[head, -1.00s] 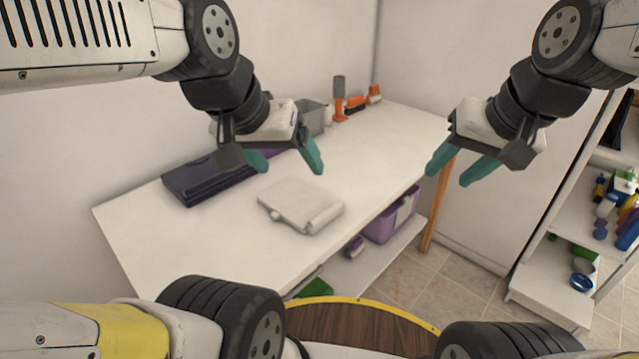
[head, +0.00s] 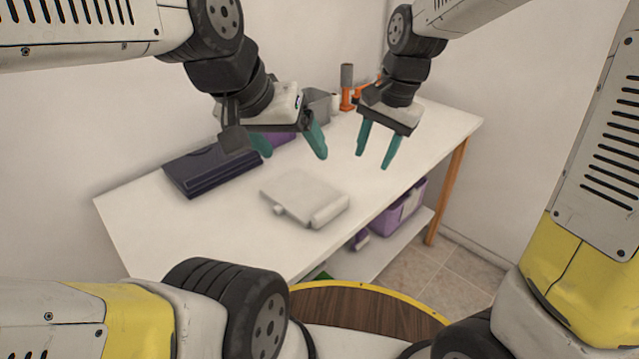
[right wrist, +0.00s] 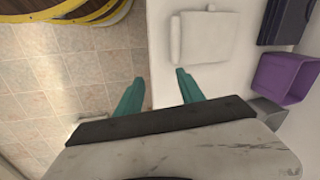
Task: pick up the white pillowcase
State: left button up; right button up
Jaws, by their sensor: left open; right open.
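The white pillowcase (head: 300,195) lies folded flat on the white table (head: 235,230), with a rolled edge toward its right front side. It also shows in the right wrist view (right wrist: 205,38), on the tabletop beyond the fingers. My left gripper (head: 290,148) is open and empty above the table, behind the pillowcase. My right gripper (head: 377,160) is open and empty above the table, to the right of and behind the pillowcase. In the right wrist view its fingers (right wrist: 160,90) are spread, with the table edge between them. Neither gripper touches the pillowcase.
A dark case (head: 205,172) lies left of the pillowcase. A purple bin (right wrist: 285,78) and a grey bin (head: 318,105) stand behind, partly hidden by my left gripper. Orange tools (head: 347,95) stand at the back. A purple box (head: 400,210) sits on the lower shelf.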

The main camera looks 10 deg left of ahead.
jog(key=m+g+h, duration=0.1)
jog(key=m+h, duration=0.1)
send_over(331, 205)
notch_tip(331, 205, down, 10)
jog(key=shift+w+r, duration=0.15)
notch_tip(331, 205, down, 8)
jog(key=shift+r, duration=0.15)
jog(key=shift+c, duration=0.4)
grip_shut()
dwell(0.5)
